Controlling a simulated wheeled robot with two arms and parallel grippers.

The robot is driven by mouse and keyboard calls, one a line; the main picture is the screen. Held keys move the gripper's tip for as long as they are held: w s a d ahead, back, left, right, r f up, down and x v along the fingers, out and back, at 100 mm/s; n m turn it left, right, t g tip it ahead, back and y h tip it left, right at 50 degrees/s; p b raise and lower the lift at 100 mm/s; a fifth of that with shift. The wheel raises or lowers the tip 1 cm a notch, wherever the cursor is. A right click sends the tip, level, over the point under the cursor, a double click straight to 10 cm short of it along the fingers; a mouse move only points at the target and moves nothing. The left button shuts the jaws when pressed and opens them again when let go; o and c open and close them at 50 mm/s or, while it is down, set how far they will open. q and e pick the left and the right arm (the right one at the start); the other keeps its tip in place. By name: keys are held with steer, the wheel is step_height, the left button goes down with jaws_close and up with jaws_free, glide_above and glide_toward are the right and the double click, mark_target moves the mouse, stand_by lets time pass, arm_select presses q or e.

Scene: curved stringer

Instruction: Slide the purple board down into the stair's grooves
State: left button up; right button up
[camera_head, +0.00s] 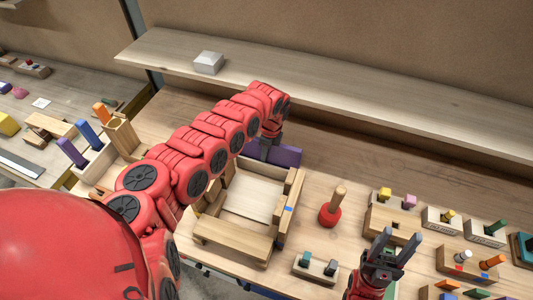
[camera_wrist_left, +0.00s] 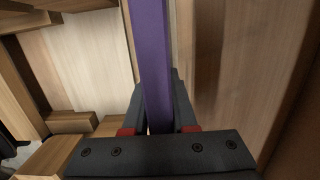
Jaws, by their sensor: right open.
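The purple board (camera_head: 287,156) stands on edge at the back end of the wooden stair (camera_head: 292,205). Its left part is hidden behind my left gripper (camera_head: 266,145) in the head view. In the left wrist view, the purple board (camera_wrist_left: 152,55) runs between the two dark fingers of my left gripper (camera_wrist_left: 158,108), which are closed about it. Whether the board's lower edge sits in the grooves cannot be seen. My right gripper (camera_head: 389,247) is open and empty at the front right, fingers pointing up in the picture.
A red base with a wooden peg (camera_head: 331,207) stands right of the stair. Several peg blocks (camera_head: 396,217) fill the right side. A raised shelf (camera_head: 330,93) with a white box (camera_head: 208,62) runs along the back. A holder with blue and purple pieces (camera_head: 95,160) stands left.

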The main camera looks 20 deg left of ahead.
arm_select(q)
jaws_close()
stand_by(1.0)
